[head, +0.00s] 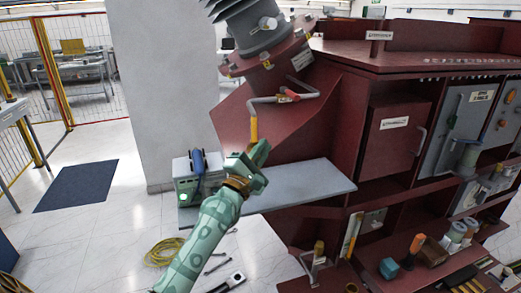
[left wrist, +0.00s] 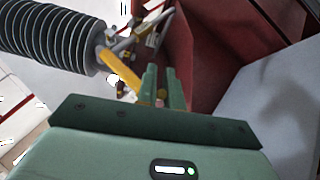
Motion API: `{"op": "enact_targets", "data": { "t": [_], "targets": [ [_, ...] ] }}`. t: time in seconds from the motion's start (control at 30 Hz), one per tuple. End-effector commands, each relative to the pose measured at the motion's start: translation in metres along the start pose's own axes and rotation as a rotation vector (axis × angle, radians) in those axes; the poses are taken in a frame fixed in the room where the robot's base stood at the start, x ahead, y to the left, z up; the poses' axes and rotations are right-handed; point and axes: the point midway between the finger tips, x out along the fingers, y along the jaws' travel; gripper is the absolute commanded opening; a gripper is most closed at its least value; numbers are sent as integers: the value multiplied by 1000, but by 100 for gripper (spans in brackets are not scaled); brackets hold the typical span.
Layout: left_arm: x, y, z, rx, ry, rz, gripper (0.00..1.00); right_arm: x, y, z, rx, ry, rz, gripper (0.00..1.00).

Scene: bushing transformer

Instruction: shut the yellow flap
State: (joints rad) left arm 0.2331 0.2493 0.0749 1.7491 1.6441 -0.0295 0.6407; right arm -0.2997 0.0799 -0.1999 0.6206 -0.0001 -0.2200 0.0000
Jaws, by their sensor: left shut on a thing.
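The yellow flap (head: 254,129) is a narrow yellow piece that hangs down from the left end of a thin grey pipe on the dark red transformer. My left gripper (head: 259,153) is right at its lower end, its fingers closed on it. In the left wrist view the yellow flap (left wrist: 122,69) slants down to the right toward the green fingers of my left gripper (left wrist: 163,85). Its lower end is partly hidden by the fingers and the gripper body. My right gripper is not in view.
A grey ledge (head: 300,190) lies just below and right of the gripper. A ribbed grey bushing (head: 258,28) rises above. The dark red transformer wall (head: 310,125) is close on the right.

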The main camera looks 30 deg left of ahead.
Motion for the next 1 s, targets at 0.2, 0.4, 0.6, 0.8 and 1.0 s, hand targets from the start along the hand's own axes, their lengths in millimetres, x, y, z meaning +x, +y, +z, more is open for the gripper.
{"op": "enact_targets", "data": {
  "t": [0.2,0.4,0.6,0.8,1.0],
  "targets": [
    [9,-3,0,63,141,63,0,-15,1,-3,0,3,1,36],
    [8,-4,-1,73,154,71,0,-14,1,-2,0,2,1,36],
    [8,-4,-1,73,153,70,31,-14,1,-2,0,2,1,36],
    [8,-4,-1,73,153,71,31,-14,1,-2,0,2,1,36],
    [-2,-6,0,73,153,69,31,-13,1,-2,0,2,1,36]
  ]
}}
